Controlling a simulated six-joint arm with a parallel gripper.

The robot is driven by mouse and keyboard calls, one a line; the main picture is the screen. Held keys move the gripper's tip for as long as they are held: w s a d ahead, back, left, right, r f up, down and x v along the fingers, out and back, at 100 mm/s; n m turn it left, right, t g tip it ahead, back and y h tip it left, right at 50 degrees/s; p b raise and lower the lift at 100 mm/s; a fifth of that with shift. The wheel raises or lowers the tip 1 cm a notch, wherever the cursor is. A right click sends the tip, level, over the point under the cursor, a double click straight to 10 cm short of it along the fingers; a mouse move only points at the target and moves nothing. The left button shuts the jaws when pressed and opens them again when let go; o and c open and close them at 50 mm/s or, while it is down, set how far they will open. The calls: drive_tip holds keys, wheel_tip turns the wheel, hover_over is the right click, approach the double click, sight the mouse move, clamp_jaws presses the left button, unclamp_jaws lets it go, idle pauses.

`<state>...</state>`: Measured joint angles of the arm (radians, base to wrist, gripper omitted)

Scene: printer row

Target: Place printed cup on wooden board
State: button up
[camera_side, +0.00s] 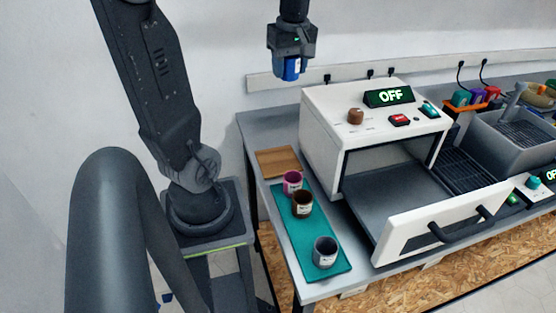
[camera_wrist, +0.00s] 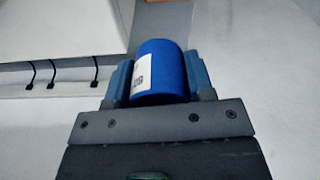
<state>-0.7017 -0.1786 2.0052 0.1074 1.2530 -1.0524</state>
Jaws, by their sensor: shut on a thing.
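My gripper (camera_side: 290,68) is shut on a blue cup (camera_side: 288,70) with a white printed label, high above the bench near the wall. In the wrist view the blue cup (camera_wrist: 160,70) lies between the two fingers of the gripper (camera_wrist: 160,82), its label facing left. The wooden board (camera_side: 279,161) is a bare, flat brown piece on the bench, left of the white machine and well below my gripper.
A teal mat (camera_side: 312,246) holds a magenta cup (camera_side: 292,183), a brown cup (camera_side: 302,205) and a grey cup (camera_side: 325,252), right in front of the board. The white machine (camera_side: 335,115) reads OFF, its door (camera_side: 440,222) open. A sink (camera_side: 515,140) stands at right.

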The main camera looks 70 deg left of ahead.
sight(277, 159)
drive_tip(key=shift+n, duration=0.6)
drive_tip(key=f, duration=0.8)
drive_tip(key=s+f, duration=0.1)
drive_tip(key=f, duration=0.7)
drive_tip(key=s+a+f, duration=0.1)
drive_tip(key=f, duration=0.8)
drive_tip(key=shift+s, duration=0.25)
drive_tip(key=o, duration=0.9)
drive_tip(key=shift+f, duration=0.1)
drive_tip(key=r, duration=0.4)
drive_tip(key=d+r, duration=0.1)
drive_tip(key=r, duration=0.7)
drive_tip(key=shift+w+d+r, duration=0.1)
drive_tip(key=shift+w+d, duration=0.05)
drive_tip(key=shift+d, duration=0.1)
